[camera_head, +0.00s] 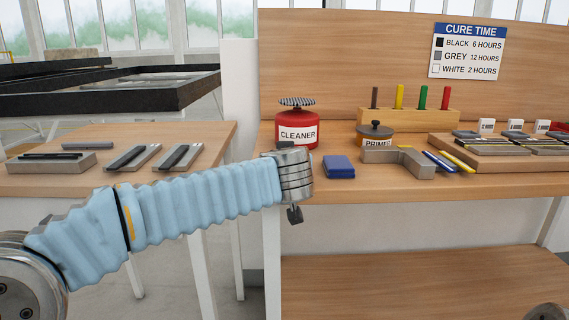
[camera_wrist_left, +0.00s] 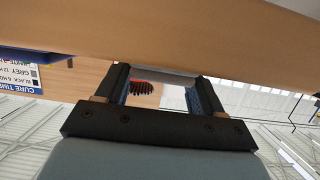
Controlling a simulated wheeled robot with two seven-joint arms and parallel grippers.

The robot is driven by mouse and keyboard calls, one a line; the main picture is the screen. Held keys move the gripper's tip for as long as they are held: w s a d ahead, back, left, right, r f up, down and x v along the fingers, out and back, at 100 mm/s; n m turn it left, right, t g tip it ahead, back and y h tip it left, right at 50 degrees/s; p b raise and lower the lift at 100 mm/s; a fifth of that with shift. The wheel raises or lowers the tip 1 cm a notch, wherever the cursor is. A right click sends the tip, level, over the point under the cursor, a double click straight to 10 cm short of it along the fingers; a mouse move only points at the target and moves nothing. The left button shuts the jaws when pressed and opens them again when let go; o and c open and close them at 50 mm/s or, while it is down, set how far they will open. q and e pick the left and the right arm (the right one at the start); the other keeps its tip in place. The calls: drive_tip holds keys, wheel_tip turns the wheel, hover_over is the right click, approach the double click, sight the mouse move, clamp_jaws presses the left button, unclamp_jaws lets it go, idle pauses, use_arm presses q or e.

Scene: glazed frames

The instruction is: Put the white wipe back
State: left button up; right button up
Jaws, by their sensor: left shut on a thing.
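My left gripper (camera_head: 294,214) hangs just off the front edge of the workbench, below and in front of the red CLEANER tin. In the left wrist view its two fingers (camera_wrist_left: 160,85) stand apart, with a thin pale piece (camera_wrist_left: 170,72) between their tips. This looks like the white wipe, seen nearly edge-on; its full shape is hidden. The head view does not show the wipe. A folded blue wipe (camera_head: 339,167) lies on the bench near the front edge, right of the gripper. My right gripper is not in view.
The red CLEANER tin (camera_head: 297,130) with a dark perforated top stands behind the gripper. A side table (camera_head: 215,145) holds metal pieces at left.

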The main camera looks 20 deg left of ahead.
use_arm(q)
drive_tip(key=shift+f+b, duration=0.15)
drive_tip(key=shift+b, duration=0.15)
drive_tip(key=o, duration=1)
drive_tip(key=shift+r+p, duration=0.3)
drive_tip(key=shift+p, duration=0.1)
drive_tip(key=b+v, duration=0.2)
drive_tip(key=v, duration=1)
drive_tip(key=shift+f, duration=0.1)
